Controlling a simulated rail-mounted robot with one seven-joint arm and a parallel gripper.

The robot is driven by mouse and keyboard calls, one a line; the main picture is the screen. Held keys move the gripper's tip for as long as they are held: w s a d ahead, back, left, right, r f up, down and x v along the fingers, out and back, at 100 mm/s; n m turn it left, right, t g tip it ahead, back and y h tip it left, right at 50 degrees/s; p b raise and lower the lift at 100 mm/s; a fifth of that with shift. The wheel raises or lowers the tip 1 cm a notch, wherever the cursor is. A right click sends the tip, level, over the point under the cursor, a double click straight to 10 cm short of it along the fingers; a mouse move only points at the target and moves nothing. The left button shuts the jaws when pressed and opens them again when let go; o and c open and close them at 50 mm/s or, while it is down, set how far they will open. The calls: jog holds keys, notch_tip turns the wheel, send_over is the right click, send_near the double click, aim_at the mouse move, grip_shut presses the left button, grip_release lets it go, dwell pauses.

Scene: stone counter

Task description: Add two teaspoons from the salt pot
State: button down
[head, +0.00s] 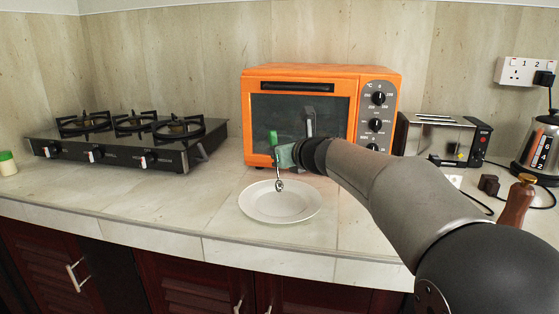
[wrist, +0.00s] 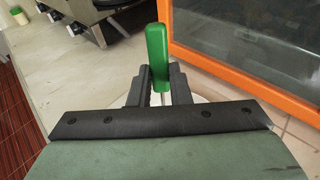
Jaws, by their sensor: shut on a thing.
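My gripper (head: 277,152) is shut on a green-handled teaspoon. The green handle (head: 272,138) points up and the metal bowl of the spoon (head: 279,185) hangs down over the white plate (head: 256,212). In the wrist view the green handle (wrist: 157,58) stands upright between the two dark fingers (wrist: 158,85). Whether the spoon holds any salt is too small to tell. A small jar with a green lid (head: 7,163), perhaps the salt pot, stands at the far left edge of the counter in the head view.
An orange oven (head: 262,70) stands close behind the plate and my gripper. A black gas hob (head: 130,140) is to the left. A toaster (head: 437,136), a kettle (head: 540,150) and a wooden-handled object (head: 516,203) are to the right. The counter between jar and plate is clear.

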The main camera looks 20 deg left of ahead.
aim_at(275, 138)
jog(key=shift+f+b, duration=0.25)
jog(key=shift+b, duration=0.1)
jog(key=r+p, duration=0.1)
jog(key=p, duration=0.2)
jog(key=shift+w, duration=0.1)
jog(key=g+h+p, duration=0.1)
jog(key=p, duration=0.6)
jog(key=w+a+h+p, duration=0.1)
jog(key=p, duration=0.5)
jog(key=shift+w+a+g+p, duration=0.1)
jog(key=shift+a+g+p, duration=0.2)
jog(key=shift+g+p, duration=0.1)
jog(key=a+g+h+p, duration=0.1)
jog(key=p, duration=0.8)
jog(key=w+g+h+p, duration=0.1)
jog(key=p, duration=0.9)
jog(key=shift+w+a, duration=0.2)
jog(key=shift+a, duration=0.15)
